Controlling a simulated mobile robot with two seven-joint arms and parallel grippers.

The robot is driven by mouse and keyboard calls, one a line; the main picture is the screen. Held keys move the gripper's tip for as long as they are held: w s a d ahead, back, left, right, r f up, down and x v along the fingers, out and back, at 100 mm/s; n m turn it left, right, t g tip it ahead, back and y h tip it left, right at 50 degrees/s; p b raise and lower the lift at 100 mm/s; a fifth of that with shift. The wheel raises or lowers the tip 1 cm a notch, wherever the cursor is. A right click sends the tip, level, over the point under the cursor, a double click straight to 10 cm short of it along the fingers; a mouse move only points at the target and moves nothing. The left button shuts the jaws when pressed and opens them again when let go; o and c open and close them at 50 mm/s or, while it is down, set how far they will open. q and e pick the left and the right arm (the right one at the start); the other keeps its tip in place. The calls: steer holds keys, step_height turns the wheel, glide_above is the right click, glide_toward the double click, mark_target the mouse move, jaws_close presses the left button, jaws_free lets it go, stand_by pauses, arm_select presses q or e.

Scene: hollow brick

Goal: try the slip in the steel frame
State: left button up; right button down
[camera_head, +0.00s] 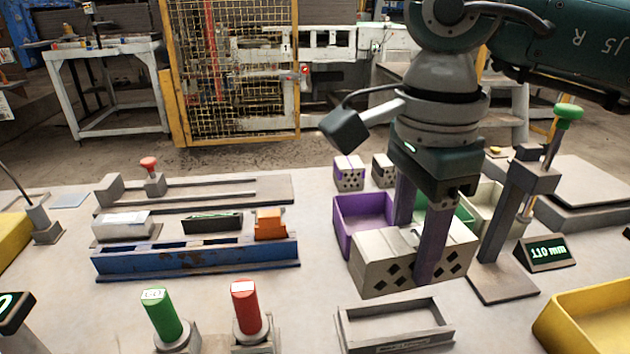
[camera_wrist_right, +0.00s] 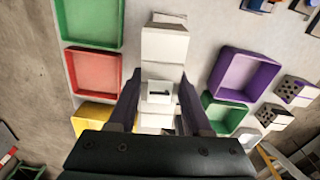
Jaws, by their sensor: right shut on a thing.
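My right gripper (camera_head: 416,246) is shut on a pale hollow brick (camera_head: 375,267) with a row of dark diamond holes in its front face. One finger lies across that face; the other is partly hidden behind the brick. In the right wrist view the brick (camera_wrist_right: 164,45) shows between and beyond the fingers (camera_wrist_right: 156,98). The grey steel frame (camera_head: 440,316) lies on the table just in front of and below the brick, and I see nothing inside it. I cannot tell whether the brick touches the table. My left gripper is not in view.
A purple bin (camera_head: 345,222) stands behind the brick. A green-knobbed stand (camera_head: 505,265) and a 110 mm display (camera_head: 547,253) are at right. A yellow tray (camera_head: 560,322) is front right. Red (camera_head: 246,308) and green (camera_head: 161,314) handles stand left of the frame, behind them a blue rail (camera_head: 190,262).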

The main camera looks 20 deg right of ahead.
steer(key=f, duration=0.1)
steer(key=f+b, duration=0.1)
steer(key=f+m, duration=0.1)
steer(key=shift+w+d+f, duration=0.3)
steer(key=shift+w+f, duration=0.05)
steer(key=shift+f, duration=0.05)
step_height(320, 180, down, 4)
steer(key=b, duration=0.3)
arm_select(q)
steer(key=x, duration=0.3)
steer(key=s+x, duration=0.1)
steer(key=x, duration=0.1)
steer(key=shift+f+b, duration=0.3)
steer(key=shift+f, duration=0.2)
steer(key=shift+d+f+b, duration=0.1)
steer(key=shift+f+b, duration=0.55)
arm_select(e)
steer(key=shift+f, duration=0.7)
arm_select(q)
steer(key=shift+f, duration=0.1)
arm_select(e)
steer(key=shift+f, duration=0.15)
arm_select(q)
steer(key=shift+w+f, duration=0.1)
arm_select(e)
steer(key=shift+s+d+f, duration=0.1)
steer(key=shift+d, duration=0.05)
stand_by(1.2)
